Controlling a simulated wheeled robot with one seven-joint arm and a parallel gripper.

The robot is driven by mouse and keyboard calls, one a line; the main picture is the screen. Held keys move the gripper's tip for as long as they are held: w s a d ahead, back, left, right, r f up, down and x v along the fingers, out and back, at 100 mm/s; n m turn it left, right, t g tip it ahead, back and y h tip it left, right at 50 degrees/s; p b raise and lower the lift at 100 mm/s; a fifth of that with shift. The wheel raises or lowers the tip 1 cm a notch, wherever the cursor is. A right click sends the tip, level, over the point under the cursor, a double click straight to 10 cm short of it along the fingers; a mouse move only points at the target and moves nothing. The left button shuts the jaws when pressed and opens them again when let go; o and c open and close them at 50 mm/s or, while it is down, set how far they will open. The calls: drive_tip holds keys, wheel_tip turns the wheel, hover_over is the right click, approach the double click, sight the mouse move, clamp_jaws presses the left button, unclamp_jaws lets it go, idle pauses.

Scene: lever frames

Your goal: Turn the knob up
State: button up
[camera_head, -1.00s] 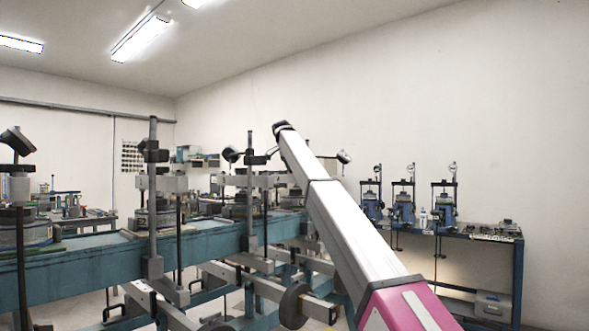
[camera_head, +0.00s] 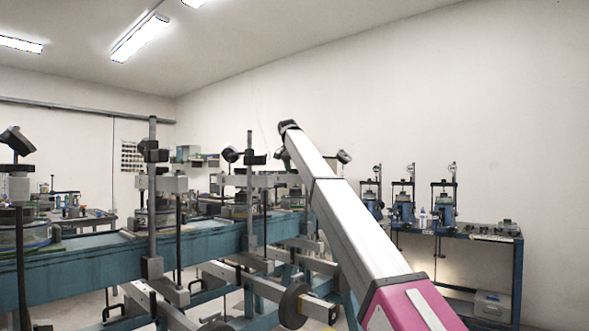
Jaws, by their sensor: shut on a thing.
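My arm rises from the lower right, with a pink near part and a long white-grey link that ends in a dark cap near the middle of the view. I do not see my gripper's fingers; the arm hides what lies behind it. I cannot tell which knob the task means. Dark knob-like parts (camera_head: 150,150) sit on an upright post of the lever frames, left of the arm's tip. A dark round wheel (camera_head: 293,305) sits low on a lever, left of the arm's pink part.
A long blue-green bench beam (camera_head: 95,262) carries the lever frames across the left and middle. Metal posts and levers crowd the space left of my arm. At the right, a blue table (camera_head: 518,262) bears several blue devices (camera_head: 404,208). The wall above is bare.

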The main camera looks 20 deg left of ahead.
drive_tip(key=shift+n+y, duration=0.3)
drive_tip(key=shift+n, duration=0.6)
drive_tip(key=o, duration=0.9)
drive_tip(key=v, duration=1)
drive_tip(key=shift+s+d+r, duration=0.1)
drive_tip(key=shift+s+r, duration=0.05)
drive_tip(key=shift+r, duration=0.25)
